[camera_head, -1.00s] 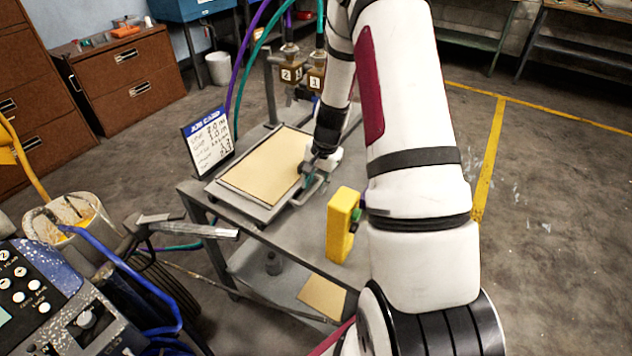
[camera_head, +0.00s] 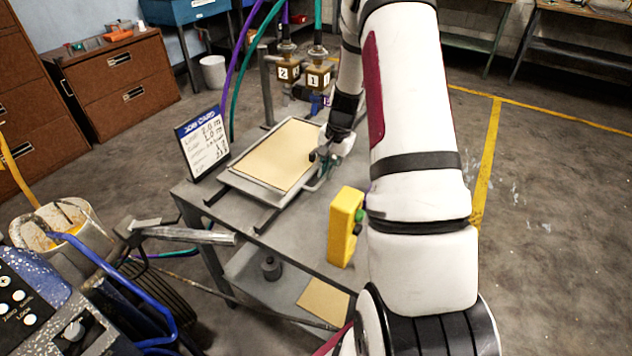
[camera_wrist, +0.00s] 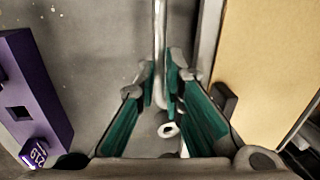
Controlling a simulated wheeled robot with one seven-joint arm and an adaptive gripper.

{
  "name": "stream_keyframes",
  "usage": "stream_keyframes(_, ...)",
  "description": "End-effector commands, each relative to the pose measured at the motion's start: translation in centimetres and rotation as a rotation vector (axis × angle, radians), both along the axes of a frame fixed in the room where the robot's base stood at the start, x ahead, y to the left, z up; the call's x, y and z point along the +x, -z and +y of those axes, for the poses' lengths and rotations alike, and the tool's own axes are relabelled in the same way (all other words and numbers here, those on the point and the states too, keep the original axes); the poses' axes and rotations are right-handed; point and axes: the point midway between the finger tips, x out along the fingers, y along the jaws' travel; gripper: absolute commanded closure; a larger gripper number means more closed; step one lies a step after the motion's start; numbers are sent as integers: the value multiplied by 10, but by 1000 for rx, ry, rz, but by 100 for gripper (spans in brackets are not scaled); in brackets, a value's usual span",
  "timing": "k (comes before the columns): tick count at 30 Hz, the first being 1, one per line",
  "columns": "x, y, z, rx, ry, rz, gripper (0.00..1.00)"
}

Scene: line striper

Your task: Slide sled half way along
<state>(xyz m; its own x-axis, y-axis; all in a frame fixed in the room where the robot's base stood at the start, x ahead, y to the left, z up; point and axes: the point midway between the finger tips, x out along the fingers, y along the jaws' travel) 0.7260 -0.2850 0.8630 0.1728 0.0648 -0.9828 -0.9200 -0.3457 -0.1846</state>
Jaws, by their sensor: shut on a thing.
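The sled (camera_head: 232,179) is a grey frame with a tan board (camera_head: 275,152) on it. It sits on two dark rails (camera_head: 266,221) on the metal cart top, and bare rail shows in front of it. My gripper (camera_head: 324,167) is at the sled's right side. In the wrist view my gripper (camera_wrist: 161,80) has its teal finger pads on either side of a thin metal handle bar (camera_wrist: 159,30), closed on it. The sled's board also shows in the wrist view (camera_wrist: 265,60), right of the fingers. My arm hides part of the cart behind the gripper.
A job card (camera_head: 203,144) stands left of the sled. Two numbered nozzles (camera_head: 288,73) hang behind it. A yellow box (camera_head: 344,227) with a green button stands at the cart's front right. A purple block (camera_wrist: 32,95) lies left of the fingers in the wrist view.

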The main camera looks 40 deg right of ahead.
Motion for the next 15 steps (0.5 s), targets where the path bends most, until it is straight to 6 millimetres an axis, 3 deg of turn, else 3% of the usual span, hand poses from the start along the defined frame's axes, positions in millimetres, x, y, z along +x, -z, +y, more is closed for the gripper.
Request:
stream_keyframes(6,18,3,-46,-4,2,-2,100)
stream_keyframes(15,30,2,-80,-1,0,1,100)
